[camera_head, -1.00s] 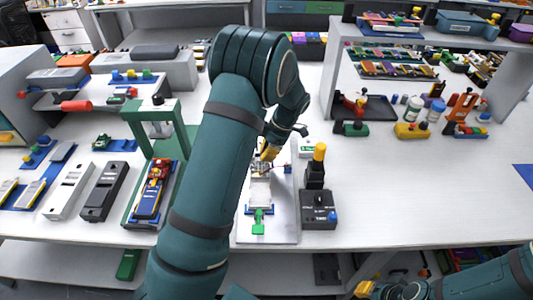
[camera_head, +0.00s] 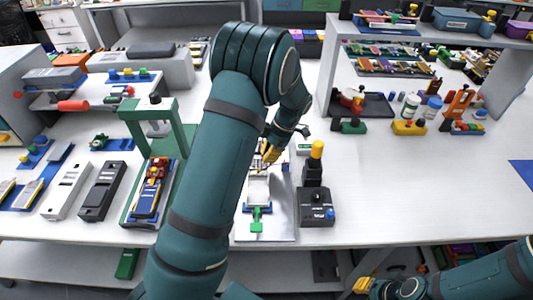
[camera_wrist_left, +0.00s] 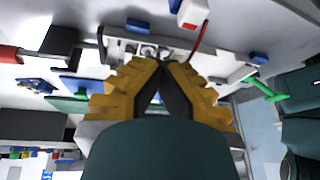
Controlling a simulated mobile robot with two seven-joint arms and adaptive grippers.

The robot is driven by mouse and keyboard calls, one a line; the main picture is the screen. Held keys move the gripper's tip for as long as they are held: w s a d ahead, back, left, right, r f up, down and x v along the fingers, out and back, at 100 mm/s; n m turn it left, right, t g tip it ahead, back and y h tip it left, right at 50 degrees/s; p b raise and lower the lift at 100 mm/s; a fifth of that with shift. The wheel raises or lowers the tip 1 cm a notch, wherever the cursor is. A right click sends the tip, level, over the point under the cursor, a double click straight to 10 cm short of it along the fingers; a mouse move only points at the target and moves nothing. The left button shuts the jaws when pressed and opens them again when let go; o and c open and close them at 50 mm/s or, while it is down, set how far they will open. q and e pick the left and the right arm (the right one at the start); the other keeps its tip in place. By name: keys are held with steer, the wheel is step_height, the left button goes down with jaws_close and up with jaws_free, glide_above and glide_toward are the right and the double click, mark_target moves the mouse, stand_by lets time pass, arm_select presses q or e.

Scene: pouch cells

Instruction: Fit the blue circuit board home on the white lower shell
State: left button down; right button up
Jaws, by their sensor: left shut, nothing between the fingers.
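A white shell-like part (camera_head: 258,190) lies in a holder on a pale plate, between small blue blocks and a green clamp handle (camera_head: 257,222). A pale part with round holes (camera_wrist_left: 150,49) shows just past the tips; contact cannot be judged. I cannot clearly pick out the blue circuit board at the holder. My right gripper (camera_head: 363,287) is low at the front, its fingers unclear.
A dark control box (camera_head: 317,208) with a yellow-topped post stands right of the plate. A green press frame (camera_head: 182,130) stands left. A red wire (camera_wrist_left: 199,40) runs from a white block near the left fingertips.

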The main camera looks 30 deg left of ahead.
arm_select(q)
steer(key=shift+s+d, duration=0.25)
steer(key=shift+d, duration=0.45)
steer(key=shift+s+d, duration=0.2)
steer(key=shift+d, duration=0.55)
steer(key=shift+s+d, duration=0.25)
steer(key=shift+d, duration=0.45)
arm_select(e)
steer(key=shift+r, duration=0.3)
arm_select(q)
steer(key=shift+s+d+n+p, duration=0.15)
steer(key=shift+d+n+p, duration=0.15)
steer(key=shift+d+p, duration=0.05)
steer(key=shift+s+d, duration=0.2)
steer(key=shift+d, duration=0.45)
steer(key=shift+s+d, duration=0.2)
steer(key=shift+d, duration=0.4)
arm_select(e)
steer(key=shift+r, duration=0.25)
arm_select(q)
steer(key=shift+s+d, duration=0.1)
steer(key=shift+d, duration=0.25)
steer(key=shift+s+d+h+p, duration=0.1)
steer(key=shift+d+h+p, duration=0.15)
steer(key=shift+h+p, duration=0.05)
arm_select(e)
steer(key=shift+r, duration=0.15)
